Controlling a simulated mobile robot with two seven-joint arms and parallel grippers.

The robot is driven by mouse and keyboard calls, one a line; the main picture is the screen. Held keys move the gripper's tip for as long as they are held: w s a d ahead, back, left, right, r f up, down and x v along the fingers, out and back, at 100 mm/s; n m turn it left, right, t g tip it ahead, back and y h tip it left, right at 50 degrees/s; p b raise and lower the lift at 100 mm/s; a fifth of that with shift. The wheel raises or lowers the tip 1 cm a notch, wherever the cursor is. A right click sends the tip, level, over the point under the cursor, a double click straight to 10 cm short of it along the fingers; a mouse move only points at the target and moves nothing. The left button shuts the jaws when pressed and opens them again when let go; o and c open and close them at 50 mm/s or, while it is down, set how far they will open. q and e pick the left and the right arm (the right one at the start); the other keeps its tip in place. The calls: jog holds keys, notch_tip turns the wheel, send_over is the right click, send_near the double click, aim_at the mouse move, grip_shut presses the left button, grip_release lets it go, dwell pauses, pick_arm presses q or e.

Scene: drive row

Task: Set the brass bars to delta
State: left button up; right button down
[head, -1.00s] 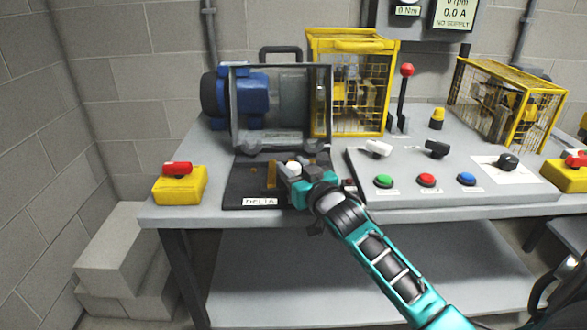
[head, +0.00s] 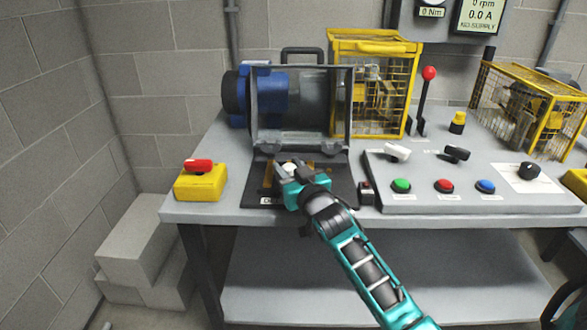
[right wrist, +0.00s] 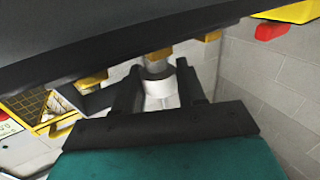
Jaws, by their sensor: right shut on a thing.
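The brass bars are small pieces on a black terminal board (head: 340,190) at the table's front left. One brass bar (head: 268,176) shows left of my right gripper (head: 289,172); others are largely hidden by the gripper. The right gripper is shut on a white knob (head: 290,167) over the board. In the right wrist view the white knob (right wrist: 159,88) is between the fingers, with a brass piece (right wrist: 158,55) beside it and more brass along the board's edge. My left gripper is not in view.
A raised clear cover with a grey frame (head: 254,110) stands behind the board, before a blue motor (head: 262,93). A yellow box with a red switch (head: 200,182) sits left. A control panel (head: 440,200) and yellow cages (head: 369,45) are right and behind.

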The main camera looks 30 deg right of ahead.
jog(key=c, duration=0.8)
grip_release()
jog(key=shift+w+a, duration=0.15)
jog(key=shift+a, duration=0.15)
jog(key=shift+o, duration=0.2)
jog(key=shift+s, duration=0.3)
pick_arm(q)
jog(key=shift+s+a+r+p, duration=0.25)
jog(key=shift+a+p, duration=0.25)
jog(key=shift+p, duration=0.35)
pick_arm(e)
jog(key=s, duration=1.2)
jog(key=shift+s+a, duration=0.15)
jog(key=shift+a, duration=0.3)
